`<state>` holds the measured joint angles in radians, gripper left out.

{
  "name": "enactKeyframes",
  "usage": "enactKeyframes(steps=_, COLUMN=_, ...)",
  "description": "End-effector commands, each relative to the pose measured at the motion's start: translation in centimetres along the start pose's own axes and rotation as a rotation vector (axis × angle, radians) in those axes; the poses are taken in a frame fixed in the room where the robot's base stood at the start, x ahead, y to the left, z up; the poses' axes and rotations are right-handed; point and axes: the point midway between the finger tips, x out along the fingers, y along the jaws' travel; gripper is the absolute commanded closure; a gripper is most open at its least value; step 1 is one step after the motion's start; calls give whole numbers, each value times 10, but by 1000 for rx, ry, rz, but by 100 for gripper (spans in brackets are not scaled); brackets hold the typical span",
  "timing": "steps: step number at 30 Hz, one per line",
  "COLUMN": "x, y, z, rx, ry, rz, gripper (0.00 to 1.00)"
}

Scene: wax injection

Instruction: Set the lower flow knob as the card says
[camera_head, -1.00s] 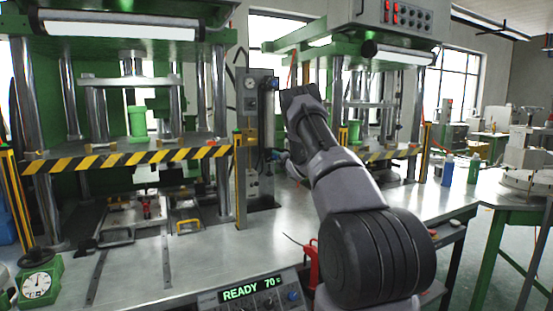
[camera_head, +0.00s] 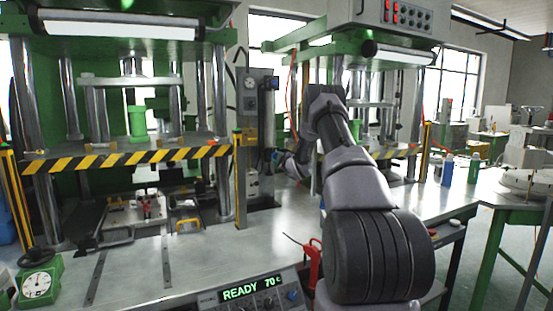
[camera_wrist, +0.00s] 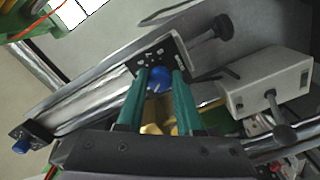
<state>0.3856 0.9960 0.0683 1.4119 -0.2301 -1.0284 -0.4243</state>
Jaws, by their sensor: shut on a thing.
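The lower flow knob (camera_wrist: 159,78) is blue and sits on a small black plate (camera_wrist: 172,56) with white marks. My gripper (camera_wrist: 160,82) has its two green fingers shut on this knob in the wrist view. In the head view my gripper (camera_head: 279,158) is at the lower part of the grey column (camera_head: 261,185), and the lower knob is hard to make out there. A second blue knob (camera_wrist: 21,147) on its own black plate is apart from my gripper; the upper knob also shows in the head view (camera_head: 274,84). I cannot make out a readable card.
A pale box (camera_wrist: 266,82) with a dark knob is close to the right of my fingers. In the head view a yellow post (camera_head: 239,185) stands left of the column. Green presses flank it. The metal bench (camera_head: 200,265) in front is mostly clear.

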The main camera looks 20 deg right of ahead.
Motion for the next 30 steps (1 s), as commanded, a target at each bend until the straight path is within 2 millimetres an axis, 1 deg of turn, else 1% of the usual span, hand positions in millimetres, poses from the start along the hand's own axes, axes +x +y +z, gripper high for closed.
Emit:
enactKeyframes(steps=1, x=-1, y=0, z=3, rx=45, ry=-4, rz=0, gripper=100)
enactKeyframes(steps=21, x=-1, y=-2, z=2, rx=679, ry=-4, rz=1, gripper=100)
enactKeyframes(steps=30, x=-1, y=-3, z=2, rx=926, ry=-5, rz=0, gripper=100)
